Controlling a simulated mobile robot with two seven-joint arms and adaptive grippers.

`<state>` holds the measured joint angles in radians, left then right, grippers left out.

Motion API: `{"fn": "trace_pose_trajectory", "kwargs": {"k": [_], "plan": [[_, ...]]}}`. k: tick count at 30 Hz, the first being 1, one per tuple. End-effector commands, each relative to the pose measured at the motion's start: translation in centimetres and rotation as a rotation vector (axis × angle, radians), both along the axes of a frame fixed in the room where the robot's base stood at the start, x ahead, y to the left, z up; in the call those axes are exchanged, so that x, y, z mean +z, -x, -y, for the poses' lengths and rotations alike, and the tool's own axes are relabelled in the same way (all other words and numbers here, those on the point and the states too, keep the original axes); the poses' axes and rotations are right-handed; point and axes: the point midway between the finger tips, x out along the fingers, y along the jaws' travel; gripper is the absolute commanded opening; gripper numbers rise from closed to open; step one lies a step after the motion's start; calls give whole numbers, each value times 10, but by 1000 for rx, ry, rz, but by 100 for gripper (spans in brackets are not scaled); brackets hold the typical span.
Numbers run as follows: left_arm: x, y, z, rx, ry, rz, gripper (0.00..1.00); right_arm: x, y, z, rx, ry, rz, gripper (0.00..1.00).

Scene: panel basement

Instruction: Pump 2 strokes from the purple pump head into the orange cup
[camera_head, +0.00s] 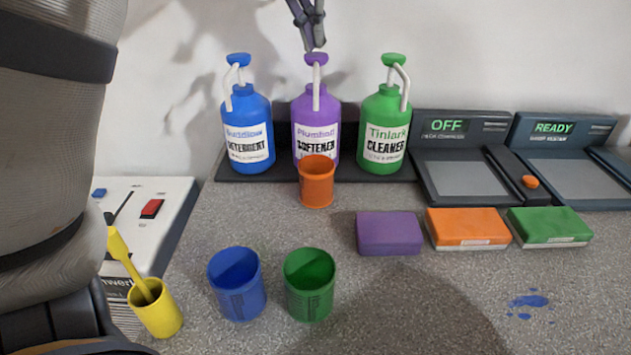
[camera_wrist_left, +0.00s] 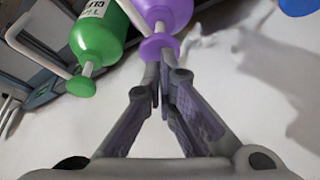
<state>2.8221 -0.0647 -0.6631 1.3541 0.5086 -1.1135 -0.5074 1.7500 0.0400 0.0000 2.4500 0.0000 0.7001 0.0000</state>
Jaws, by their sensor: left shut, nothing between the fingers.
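The purple pump head (camera_head: 316,58) tops the purple softener bottle (camera_head: 302,108), which stands between the blue and green bottles. The orange cup (camera_head: 316,183) stands upright in front of the purple bottle, below its spout. My left gripper (camera_head: 313,47) is shut and empty, its fingertips at the top of the purple pump head. In the left wrist view the closed fingertips (camera_wrist_left: 160,62) are at the purple pump head (camera_wrist_left: 159,47); I cannot tell whether they touch it. The cup's inside bottom is hidden. My right gripper is not in view.
Blue detergent (camera_head: 247,130) and green cleaner (camera_head: 385,130) bottles flank the purple one on a dark tray (camera_head: 232,172). Blue (camera_head: 235,285) and green (camera_head: 309,285) cups stand nearer, with a yellow cup (camera_head: 157,312) at left. Purple, orange and green blocks (camera_head: 389,234) lie at right. Blue drops (camera_head: 528,302) mark the counter.

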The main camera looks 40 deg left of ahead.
Motion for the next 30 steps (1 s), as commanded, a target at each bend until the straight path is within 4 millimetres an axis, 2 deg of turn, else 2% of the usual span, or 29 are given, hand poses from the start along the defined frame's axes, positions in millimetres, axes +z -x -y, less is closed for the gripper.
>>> {"fn": "trace_pose_trajectory", "kwargs": {"k": [25, 30], "plan": [[-32, 0, 0, 0, 3, -6, 0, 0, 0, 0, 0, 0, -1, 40], [-32, 0, 0, 1, 3, -7, 0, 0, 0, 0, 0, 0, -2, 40]]}}
